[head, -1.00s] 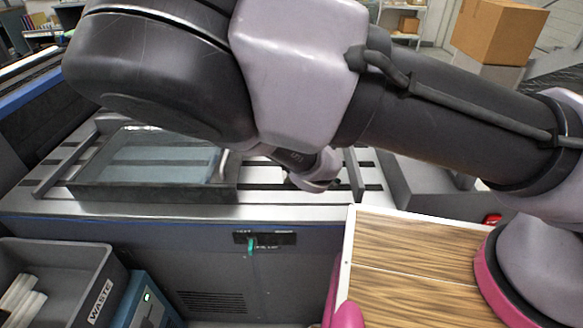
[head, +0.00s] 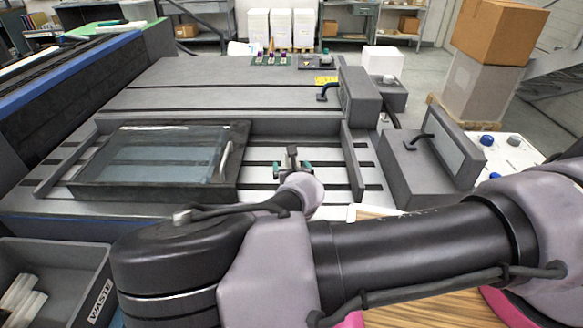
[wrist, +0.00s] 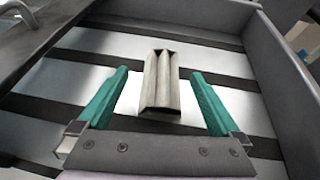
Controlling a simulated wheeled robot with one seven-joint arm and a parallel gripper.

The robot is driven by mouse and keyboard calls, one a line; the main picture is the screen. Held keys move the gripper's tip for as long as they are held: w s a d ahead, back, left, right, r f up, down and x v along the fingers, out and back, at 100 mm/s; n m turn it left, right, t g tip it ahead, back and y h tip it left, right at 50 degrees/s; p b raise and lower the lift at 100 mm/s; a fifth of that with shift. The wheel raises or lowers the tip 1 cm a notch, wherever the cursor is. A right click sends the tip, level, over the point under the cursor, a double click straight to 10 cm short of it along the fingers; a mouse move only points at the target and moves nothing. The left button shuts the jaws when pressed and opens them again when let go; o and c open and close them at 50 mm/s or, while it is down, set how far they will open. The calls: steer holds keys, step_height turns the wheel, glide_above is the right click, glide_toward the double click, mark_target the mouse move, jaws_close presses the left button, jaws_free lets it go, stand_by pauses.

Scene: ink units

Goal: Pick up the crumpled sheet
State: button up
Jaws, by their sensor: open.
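The crumpled sheet (wrist: 161,85) is a small grey-beige piece with pleated folds in the wrist view. It lies over the dark and bright slats of the machine bed (wrist: 218,97). In the head view the crumpled sheet (head: 292,153) is a small dark upright shape just beyond my gripper. My gripper (wrist: 158,74) is open, with one teal finger on each side of the sheet and a gap on both sides. I cannot tell whether the fingertips are down at the sheet's height.
A glass-topped tray (head: 165,185) with a handle stands left of my gripper. The bed's right side wall (head: 352,165) is close on the right. A grey waste bin (head: 62,255) with white rolls is at lower left. A grey box with a handle (head: 435,165) stands further right.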

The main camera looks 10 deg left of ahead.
steer(key=x, duration=0.4)
steer(key=shift+w+d+f, duration=0.2)
steer(key=c, duration=1.3)
